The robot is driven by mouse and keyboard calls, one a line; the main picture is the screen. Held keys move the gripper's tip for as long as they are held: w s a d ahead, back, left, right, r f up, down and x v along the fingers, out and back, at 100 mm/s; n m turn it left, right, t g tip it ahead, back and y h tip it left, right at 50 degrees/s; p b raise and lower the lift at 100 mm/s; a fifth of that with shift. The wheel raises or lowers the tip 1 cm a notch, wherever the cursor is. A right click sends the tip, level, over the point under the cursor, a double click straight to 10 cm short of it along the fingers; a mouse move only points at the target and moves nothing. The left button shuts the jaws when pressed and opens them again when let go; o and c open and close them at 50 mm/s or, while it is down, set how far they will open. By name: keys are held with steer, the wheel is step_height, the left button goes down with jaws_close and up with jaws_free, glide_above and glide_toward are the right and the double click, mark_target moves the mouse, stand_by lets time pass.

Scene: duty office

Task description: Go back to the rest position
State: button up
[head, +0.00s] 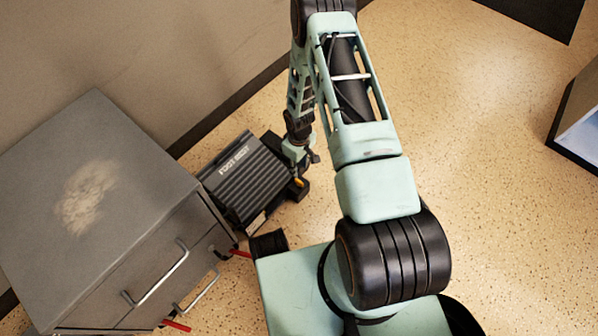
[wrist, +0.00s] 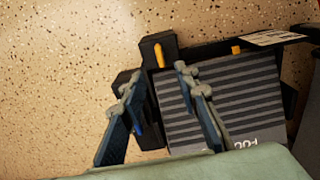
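My gripper (wrist: 157,75) shows in the wrist view with its two fingers apart and nothing visibly clasped between them. Behind the fingers is a ribbed dark grey foot rest (wrist: 184,110) with black parts and yellow and blue details. In the head view my gripper (head: 304,164) hangs low at the right side of the foot rest (head: 246,180), and its fingertips are too small to make out. I cannot tell whether the fingers touch the foot rest. My arm reaches out from my base toward the wall.
A grey metal drawer cabinet (head: 150,160) with a worn patch on top stands at the left, beside the foot rest. Red pieces (head: 177,325) show at its base. A wall (head: 200,50) runs behind. Speckled floor (head: 490,130) is open to the right, with a dark-edged object (head: 580,125) at the far right.

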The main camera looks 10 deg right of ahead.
steer(key=shift+r, duration=0.55)
